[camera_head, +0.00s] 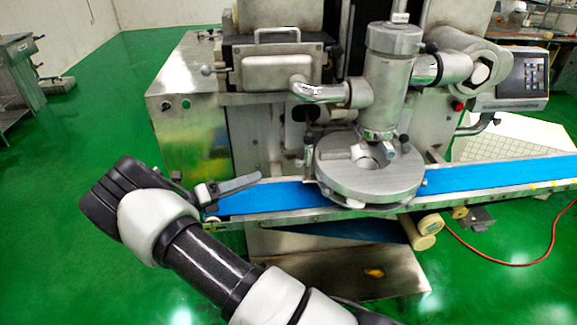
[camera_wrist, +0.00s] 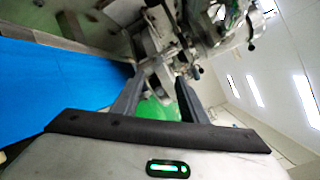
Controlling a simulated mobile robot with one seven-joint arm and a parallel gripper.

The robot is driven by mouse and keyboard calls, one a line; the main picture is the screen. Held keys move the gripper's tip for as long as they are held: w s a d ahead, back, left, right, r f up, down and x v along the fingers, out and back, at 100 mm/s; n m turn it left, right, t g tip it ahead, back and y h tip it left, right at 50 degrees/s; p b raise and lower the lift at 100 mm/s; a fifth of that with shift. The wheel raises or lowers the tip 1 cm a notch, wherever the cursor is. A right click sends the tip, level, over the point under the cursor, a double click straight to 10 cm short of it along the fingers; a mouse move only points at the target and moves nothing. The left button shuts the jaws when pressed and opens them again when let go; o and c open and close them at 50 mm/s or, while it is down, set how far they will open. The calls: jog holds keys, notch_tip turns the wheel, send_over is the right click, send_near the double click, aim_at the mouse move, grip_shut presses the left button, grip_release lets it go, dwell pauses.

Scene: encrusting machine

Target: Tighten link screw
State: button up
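The encrusting machine stands in the middle of the head view, with an upright steel cylinder (camera_head: 389,75) above a round metal plate (camera_head: 370,170). Several small screws and knobs show around it, among them black knobs (camera_head: 432,47) and a grey knob below the cylinder (camera_head: 390,153). I cannot tell which one is the link screw. My gripper (camera_head: 256,176) is left of the round plate, above the left end of the belt, with fingers pointing right. In the wrist view my gripper (camera_wrist: 161,76) has its fingers apart, with green floor between them and metal machine parts beyond the tips.
A blue conveyor belt (camera_head: 490,178) runs under the round plate and fills the left of the wrist view (camera_wrist: 60,80). A control panel (camera_head: 523,75) is at the right. A red cable (camera_head: 500,262) lies on the floor.

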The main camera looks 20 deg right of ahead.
aim_at(296, 164)
jog(key=d, duration=0.4)
jog(key=w+d, duration=0.1)
jog(key=d, duration=0.8)
jog(key=shift+w+d, duration=0.35)
jog(key=shift+c, duration=0.2)
grip_shut()
